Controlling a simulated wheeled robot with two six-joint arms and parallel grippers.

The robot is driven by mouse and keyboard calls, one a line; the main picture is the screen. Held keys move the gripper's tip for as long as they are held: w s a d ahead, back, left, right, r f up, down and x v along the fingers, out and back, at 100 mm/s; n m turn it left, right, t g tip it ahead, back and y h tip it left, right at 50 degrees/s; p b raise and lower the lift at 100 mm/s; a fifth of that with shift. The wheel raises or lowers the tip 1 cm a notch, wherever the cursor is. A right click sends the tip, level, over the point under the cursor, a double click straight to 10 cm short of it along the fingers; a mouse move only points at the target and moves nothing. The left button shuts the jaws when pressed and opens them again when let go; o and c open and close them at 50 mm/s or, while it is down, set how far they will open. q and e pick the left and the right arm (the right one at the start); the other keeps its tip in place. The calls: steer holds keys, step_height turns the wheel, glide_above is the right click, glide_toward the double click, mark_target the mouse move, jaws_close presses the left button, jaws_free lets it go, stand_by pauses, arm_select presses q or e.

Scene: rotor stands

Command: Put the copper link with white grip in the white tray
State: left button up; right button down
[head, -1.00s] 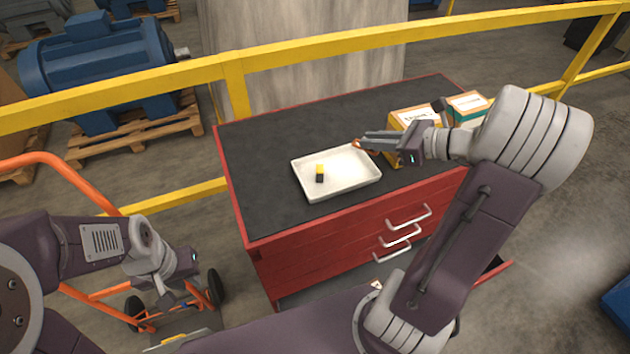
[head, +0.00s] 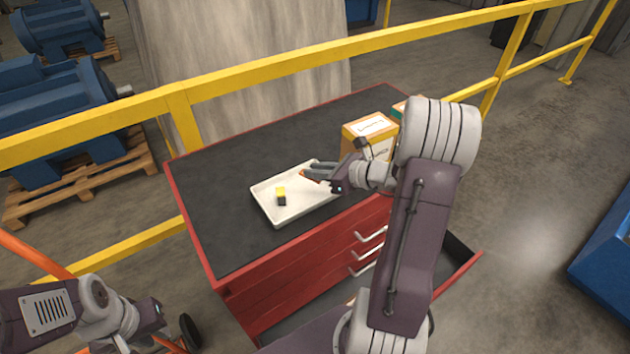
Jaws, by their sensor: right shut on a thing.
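The white tray (head: 268,215) lies on the dark top of the red cabinet. A small yellow and black block (head: 281,197) stands inside it. My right gripper (head: 308,171) reaches in from the right over the tray's far right part. It is shut on a small copper-coloured piece (head: 304,175), seemingly the copper link. The fingers hide most of it, and no white grip can be made out. My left gripper (head: 168,337) is low at the left, away from the cabinet, and its fingers are too unclear to read.
A yellow and white box (head: 368,133) and a green one (head: 399,109) stand behind my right wrist. The cabinet top (head: 215,200) is clear left of the tray. A yellow railing (head: 270,75) runs behind.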

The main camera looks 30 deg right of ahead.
mark_target(315, 190)
steer(key=f, duration=0.3)
steer(key=shift+a+f, duration=0.2)
steer(key=shift+f, duration=0.15)
steer(key=shift+d+f, duration=0.15)
steer(key=shift+f, duration=0.2)
steer(key=c, duration=1.4)
jaws_free()
steer(key=shift+s+r, duration=0.15)
steer(key=shift+r, duration=0.25)
steer(key=v, duration=1.1)
steer(key=shift+s+d, duration=0.1)
steer(key=shift+s, duration=0.2)
